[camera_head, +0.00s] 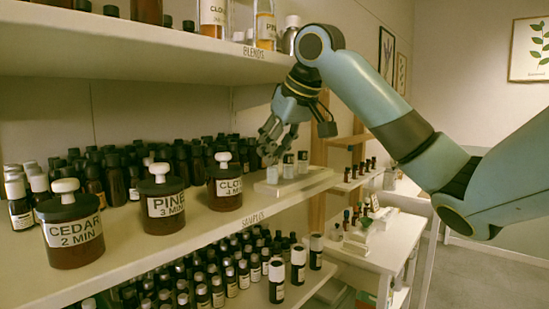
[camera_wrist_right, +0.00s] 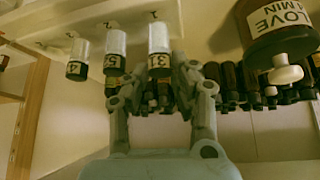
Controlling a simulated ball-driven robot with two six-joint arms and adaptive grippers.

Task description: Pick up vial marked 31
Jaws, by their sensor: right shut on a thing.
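The vial marked 31 (camera_wrist_right: 159,62) stands in a white block (camera_wrist_right: 50,18), shown inverted in the right wrist view. It has a clear body and a dark cap end with a pale label. My right gripper (camera_wrist_right: 166,80) is shut on its capped end. In the head view my right gripper (camera_head: 269,150) reaches down over the nearest vial (camera_head: 272,173) on the block. Two other vials stand beside it, a middle one (camera_wrist_right: 115,62) and one with a label partly reading 4 (camera_wrist_right: 76,68). My left gripper is not in view.
Large bottles labelled CEDAR (camera_head: 72,232), PINE (camera_head: 163,208) and CLOVE (camera_head: 225,186) stand along the shelf's front edge. Dark bottles crowd behind them. An upper shelf (camera_head: 150,62) hangs above. More bottles stand on the shelf below. A white side table (camera_head: 395,235) is at right.

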